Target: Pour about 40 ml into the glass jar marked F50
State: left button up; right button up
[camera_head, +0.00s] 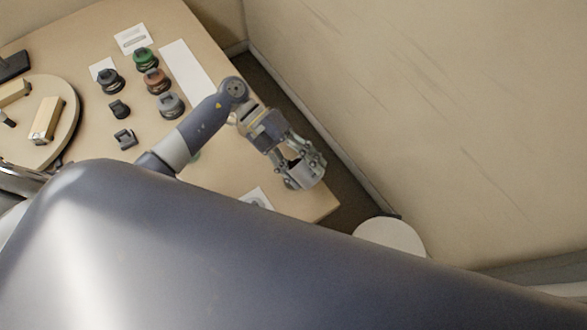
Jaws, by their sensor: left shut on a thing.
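My left gripper (308,178) is near the right corner of the bench, its fingers closed around a small grey and dark thing (298,169). The fingers hide most of that thing, so I cannot tell what it is or whether it holds liquid. A white card (256,199) lies on the bench just left of and below the gripper, with a greyish round shape on it, partly cut off by my own body. I cannot make out a jar marked F50; no label is readable. My right gripper is not in view.
Several dark-based pieces with green (145,59), brown (156,81) and grey (171,104) tops stand on the bench (215,178). A round board (62,94) with a gold block (47,120) is at the left. A wall bounds the right; a white round thing (390,236) is below.

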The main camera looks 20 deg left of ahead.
pick_arm(q)
jog(key=shift+b, duration=0.3)
jog(key=shift+h+b, duration=0.35)
jog(key=shift+h, duration=0.05)
jog(key=shift+a+f+h+b, duration=0.1)
jog(key=shift+f+h+b, duration=0.15)
jog(key=shift+b, duration=0.25)
jog(key=shift+r, duration=0.1)
jog(key=y+p, duration=0.1)
jog(key=p, duration=0.1)
jog(key=r+y+p, duration=0.1)
jog(key=p, duration=0.2)
jog(key=shift+s+d+r+y, duration=0.1)
jog(key=shift+s+d+y, duration=0.1)
jog(key=shift+y, duration=0.15)
jog(key=shift+d+t+p, duration=0.1)
jog(key=shift+t+p, duration=0.2)
jog(key=shift+p, duration=0.3)
jog(key=shift+f+y, duration=0.3)
jog(key=shift+f, duration=0.1)
jog(key=shift+w, duration=0.1)
jog(key=shift+r, duration=0.1)
